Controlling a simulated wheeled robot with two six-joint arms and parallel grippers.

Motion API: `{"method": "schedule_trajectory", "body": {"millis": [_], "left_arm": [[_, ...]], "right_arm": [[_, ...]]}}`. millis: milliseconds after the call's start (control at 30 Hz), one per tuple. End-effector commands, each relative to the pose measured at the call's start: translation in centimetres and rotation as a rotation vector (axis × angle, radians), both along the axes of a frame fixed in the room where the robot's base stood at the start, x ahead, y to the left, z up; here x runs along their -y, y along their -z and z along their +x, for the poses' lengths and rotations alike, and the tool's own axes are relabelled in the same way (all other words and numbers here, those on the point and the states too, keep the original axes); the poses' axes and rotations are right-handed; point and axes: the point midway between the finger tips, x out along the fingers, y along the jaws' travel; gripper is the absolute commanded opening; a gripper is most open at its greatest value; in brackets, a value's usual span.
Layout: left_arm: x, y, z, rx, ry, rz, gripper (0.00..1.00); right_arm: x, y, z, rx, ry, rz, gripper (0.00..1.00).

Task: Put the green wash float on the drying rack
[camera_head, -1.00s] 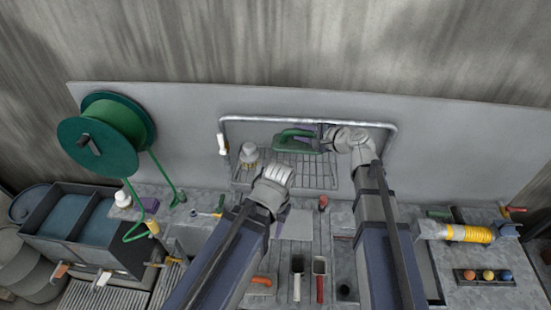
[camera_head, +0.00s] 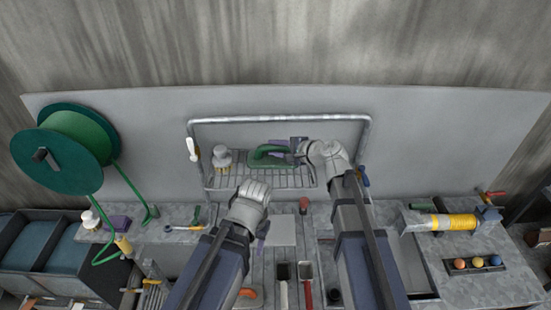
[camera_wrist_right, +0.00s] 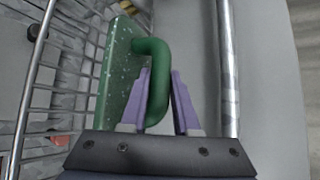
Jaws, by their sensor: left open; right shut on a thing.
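The green wash float (camera_head: 268,157) is at the drying rack (camera_head: 280,120), in front of its wire shelf in the head view. My right gripper (camera_head: 297,148) is shut on the float's handle. In the right wrist view the purple fingers (camera_wrist_right: 161,88) close around the green handle, and the speckled float plate (camera_wrist_right: 117,80) stands beside the wire bars (camera_wrist_right: 70,50). I cannot tell whether the plate touches the wires. My left gripper (camera_head: 262,228) is open, lower and in front of the rack; its fingers are mostly hidden behind the wrist.
A white-handled brush (camera_head: 221,158) stands on the rack's left part. A green hose reel (camera_head: 75,150) is at the left. Trowel-like tools lie at the front.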

Motion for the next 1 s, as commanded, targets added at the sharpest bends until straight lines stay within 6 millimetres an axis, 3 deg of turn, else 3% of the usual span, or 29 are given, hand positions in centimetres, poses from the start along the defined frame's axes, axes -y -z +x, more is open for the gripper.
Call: {"method": "schedule_trajectory", "body": {"millis": [33,200,633,667,900,1000], "left_arm": [[0.0,1.2,0.0,0.0,-0.001,0.0,0.5],[0.0,3.1,0.0,0.001,0.0,0.0,0.5],[0.0,3.4,0.0,0.001,0.001,0.0,0.5],[0.0,3.3,0.0,0.001,0.001,0.0,0.5],[0.0,3.2,0.0,0.001,0.001,0.0,0.5],[0.0,3.2,0.0,0.001,0.001,0.0,0.5]], "right_arm": [[0.0,1.2,0.0,0.0,0.0,0.0,0.0],[0.0,3.1,0.0,0.0,0.0,0.0,0.0],[0.0,3.4,0.0,0.0,0.0,0.0,0.0],[0.0,3.3,0.0,0.0,0.0,0.0,0.31],[0.0,3.2,0.0,0.0,0.0,0.0,0.58],[0.0,3.2,0.0,0.0,0.0,0.0,0.59]]}}
